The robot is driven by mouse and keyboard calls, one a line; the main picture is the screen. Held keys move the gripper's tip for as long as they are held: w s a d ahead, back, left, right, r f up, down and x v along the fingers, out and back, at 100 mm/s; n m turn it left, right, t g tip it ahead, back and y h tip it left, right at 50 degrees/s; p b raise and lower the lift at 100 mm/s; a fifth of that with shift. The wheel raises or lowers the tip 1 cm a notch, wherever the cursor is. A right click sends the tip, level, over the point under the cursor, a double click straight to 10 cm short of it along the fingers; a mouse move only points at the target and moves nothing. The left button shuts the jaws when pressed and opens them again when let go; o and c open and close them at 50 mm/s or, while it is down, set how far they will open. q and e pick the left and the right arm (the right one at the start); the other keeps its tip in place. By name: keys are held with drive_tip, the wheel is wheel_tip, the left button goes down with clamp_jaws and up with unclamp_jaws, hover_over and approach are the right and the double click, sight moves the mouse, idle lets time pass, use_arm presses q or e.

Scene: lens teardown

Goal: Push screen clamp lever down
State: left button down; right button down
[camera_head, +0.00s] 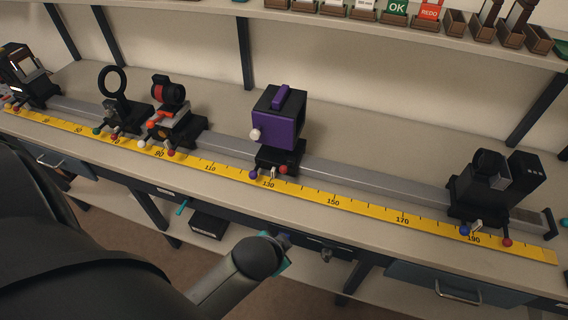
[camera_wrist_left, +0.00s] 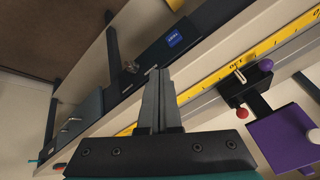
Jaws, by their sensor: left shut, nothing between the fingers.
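A purple and black box-shaped unit (camera_head: 278,128) stands on a black carriage on the rail. At the carriage's front are a purple knob, a red knob and a pale lever (camera_head: 273,172) between them. I cannot tell for certain which unit is the screen. My left gripper (camera_wrist_left: 157,78) is shut and empty. It is in front of the bench edge, apart from the lever. In the head view the gripper (camera_head: 284,243) is partly hidden by its wrist. My right gripper is out of view.
The rail (camera_head: 350,180) and yellow scale (camera_head: 220,171) run along the bench. A black unit (camera_head: 485,185) with blue and red knobs stands at the right; a ring holder (camera_head: 112,82) and red-ringed lens unit (camera_head: 168,92) stand at the left. Drawers (camera_head: 430,282) lie below.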

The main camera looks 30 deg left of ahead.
use_arm(q)
drive_tip(key=w+r+m+t+p, duration=0.1)
drive_tip(key=w+r+m+t, duration=0.6)
drive_tip(key=r, duration=0.6)
drive_tip(key=w+r+m+t+p, duration=0.2)
drive_tip(key=w+r+m+t, duration=0.25)
drive_tip(key=w+r, duration=0.6)
drive_tip(key=d+r+m+g+h, duration=0.1)
drive_tip(key=d+r+m+h, duration=0.5)
drive_tip(key=m, duration=0.8)
drive_tip(key=d+r+m+g+h, duration=0.25)
drive_tip(key=d+m+h, duration=0.55)
drive_tip(key=m, duration=0.6)
wheel_tip(320, 180, down, 13)
drive_tip(key=a+m+g+y, duration=0.25)
drive_tip(key=m+g, duration=0.65)
drive_tip(key=m, duration=0.6)
drive_tip(key=a+f+m+g+y, duration=0.2)
drive_tip(key=a+y, duration=0.3)
drive_tip(key=a, duration=0.5)
drive_tip(key=s+a+f+m+g+y, duration=0.1)
drive_tip(key=a+f+m+y, duration=0.2)
drive_tip(key=a+y, duration=0.3)
drive_tip(key=a+m, duration=0.1)
drive_tip(key=a, duration=0.4)
drive_tip(key=shift+g, duration=0.4)
